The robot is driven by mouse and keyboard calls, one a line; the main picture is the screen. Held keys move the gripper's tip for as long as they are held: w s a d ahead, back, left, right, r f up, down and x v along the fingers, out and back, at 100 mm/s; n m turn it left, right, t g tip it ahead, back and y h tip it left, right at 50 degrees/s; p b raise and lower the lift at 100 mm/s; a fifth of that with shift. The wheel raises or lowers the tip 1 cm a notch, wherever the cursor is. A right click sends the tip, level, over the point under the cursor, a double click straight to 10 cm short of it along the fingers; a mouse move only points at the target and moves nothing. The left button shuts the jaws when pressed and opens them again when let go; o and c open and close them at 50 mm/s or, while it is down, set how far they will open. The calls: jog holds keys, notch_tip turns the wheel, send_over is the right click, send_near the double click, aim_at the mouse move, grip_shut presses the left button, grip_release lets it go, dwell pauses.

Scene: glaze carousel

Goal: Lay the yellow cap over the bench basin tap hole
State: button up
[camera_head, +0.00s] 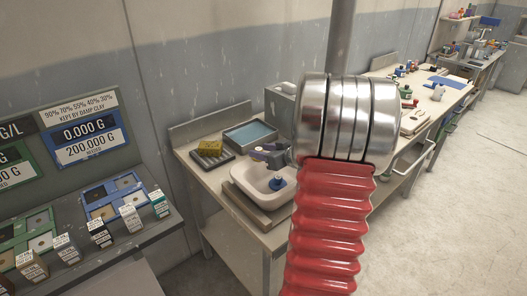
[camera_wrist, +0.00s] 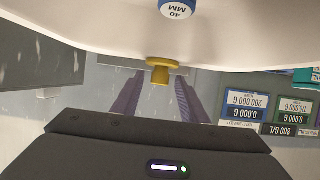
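The wrist view is upside down. In it the yellow cap (camera_wrist: 160,71) has its wide flange against the white basin (camera_wrist: 90,22) near the rim and its narrow knob toward my gripper. My gripper (camera_wrist: 160,78) has its two purple fingers apart on either side of the knob, with gaps visible. I cannot tell whether the flange rests on the basin. In the head view the basin (camera_head: 243,172) is set in the bench, and my gripper (camera_head: 271,156) reaches over its rear side. The cap and the tap hole are hidden there.
A blue-topped piece marked 40 MM (camera_wrist: 176,8) sits in the basin. A yellow sponge (camera_head: 210,147), a blue tray (camera_head: 250,134) and a grey box (camera_head: 281,103) stand behind. A wooden board (camera_head: 246,207) lies along the basin's front. Small labelled boxes (camera_head: 130,217) line the left counter.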

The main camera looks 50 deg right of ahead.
jog(key=shift+s+r, duration=0.1)
jog(key=shift+r, duration=0.35)
jog(key=v, duration=1.1)
jog(key=shift+s, duration=0.4)
